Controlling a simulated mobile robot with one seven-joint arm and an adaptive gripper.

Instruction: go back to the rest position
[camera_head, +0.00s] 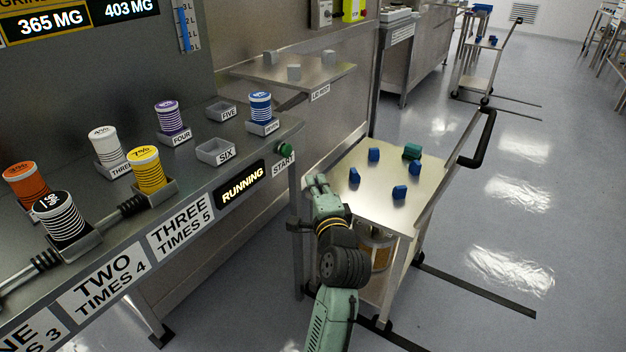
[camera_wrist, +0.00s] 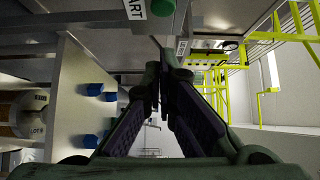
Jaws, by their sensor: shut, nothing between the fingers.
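My gripper (camera_head: 318,183) is at the left edge of the cart top in the head view, in front of the bench's right end. In the wrist view my gripper (camera_wrist: 158,75) has its dark fingers together with nothing between them. The green start button (camera_head: 285,149) is on the bench front beside the START label, above and left of my gripper. The button also shows at the top of the wrist view (camera_wrist: 163,7), apart from the fingers. A sign on the bench front reads RUNNING (camera_head: 241,184).
The cart (camera_head: 385,205) holds several blue blocks (camera_head: 374,154) and a green piece (camera_head: 412,151). The bench holds several labelled cylinders (camera_head: 103,145) in trays. A small shelf (camera_head: 335,73) with grey blocks is behind. The floor (camera_head: 500,240) right of the cart is open.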

